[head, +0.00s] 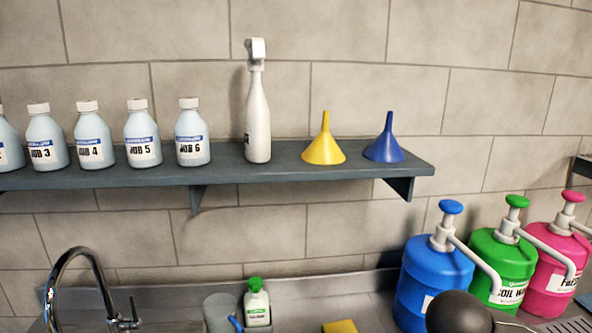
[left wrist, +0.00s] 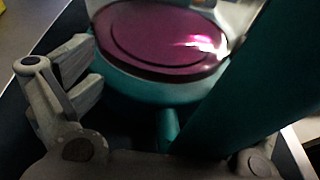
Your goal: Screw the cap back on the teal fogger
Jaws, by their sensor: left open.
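In the left wrist view there is a teal body, seemingly the fogger (left wrist: 150,90), close in front of my left gripper (left wrist: 165,85). A shiny dark magenta round surface (left wrist: 160,38) with a dark rim is on its top; I cannot tell whether it is a lid or liquid in an opening. A thick teal bar (left wrist: 228,85) slants across the right side and hides my right-hand finger. The left-hand finger stands beside the teal body, and the gripper is open. I cannot make out a separate cap. The head view shows neither the fogger nor my grippers.
A wall shelf (head: 280,180) holds several labelled bottles, a white spray bottle (head: 258,120), a yellow funnel (head: 323,143) and a blue funnel (head: 385,143). Below are a faucet (head: 75,258), a green-capped bottle (head: 257,305), a yellow block (head: 340,326) and blue, green and pink pump containers (head: 500,255).

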